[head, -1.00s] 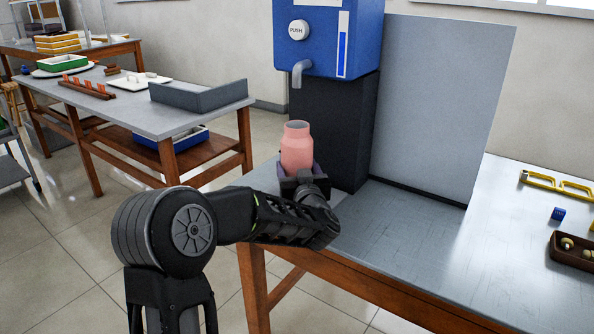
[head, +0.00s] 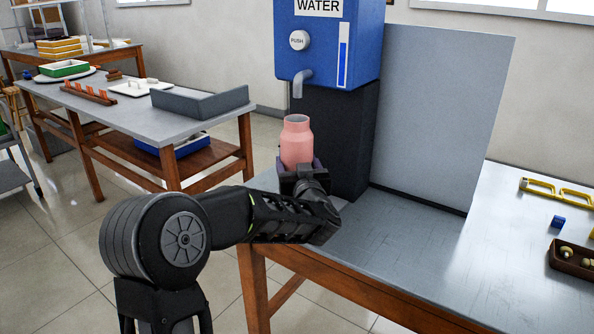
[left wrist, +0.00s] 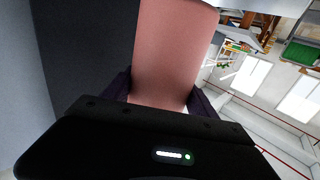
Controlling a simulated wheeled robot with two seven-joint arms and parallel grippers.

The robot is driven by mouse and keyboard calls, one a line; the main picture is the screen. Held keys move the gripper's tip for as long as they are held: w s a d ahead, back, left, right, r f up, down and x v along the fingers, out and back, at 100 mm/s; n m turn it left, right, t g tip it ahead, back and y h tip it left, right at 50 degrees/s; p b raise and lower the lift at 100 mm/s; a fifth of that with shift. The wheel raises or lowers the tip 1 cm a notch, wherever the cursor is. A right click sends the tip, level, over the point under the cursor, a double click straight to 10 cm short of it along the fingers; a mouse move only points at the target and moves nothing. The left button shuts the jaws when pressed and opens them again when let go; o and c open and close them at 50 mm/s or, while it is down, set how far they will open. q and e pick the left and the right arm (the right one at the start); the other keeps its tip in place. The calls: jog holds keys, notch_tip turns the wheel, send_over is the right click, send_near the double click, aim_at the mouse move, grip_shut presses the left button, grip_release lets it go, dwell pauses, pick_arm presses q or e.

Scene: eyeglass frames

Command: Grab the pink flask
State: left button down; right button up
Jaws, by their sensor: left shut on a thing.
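The pink flask (head: 296,143) stands upright beneath the spout of the blue water dispenser, at the left end of the table. My left gripper (head: 302,175) is shut on the flask around its lower part. In the left wrist view, the flask (left wrist: 172,50) fills the upper middle, with the dark fingers of my left gripper (left wrist: 158,98) on both sides of it. The flask's base is hidden behind my gripper, so I cannot tell whether it touches the table. My right gripper is not in view.
The blue water dispenser (head: 330,40) stands on a black block (head: 335,130), with a grey panel (head: 440,115) to its right. A yellow frame (head: 556,190), a blue piece (head: 558,222) and a brown tray (head: 572,272) lie at the right. The table's middle (head: 400,235) is clear.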

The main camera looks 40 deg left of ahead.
aim_at(299, 154)
pick_arm(q)
notch_tip(299, 154, up, 4)
jog(key=shift+f+p, duration=0.15)
jog(key=shift+p, duration=0.3)
jog(key=s, duration=1.9)
jog(key=shift+s+d+f, duration=0.2)
jog(key=shift+s, duration=0.1)
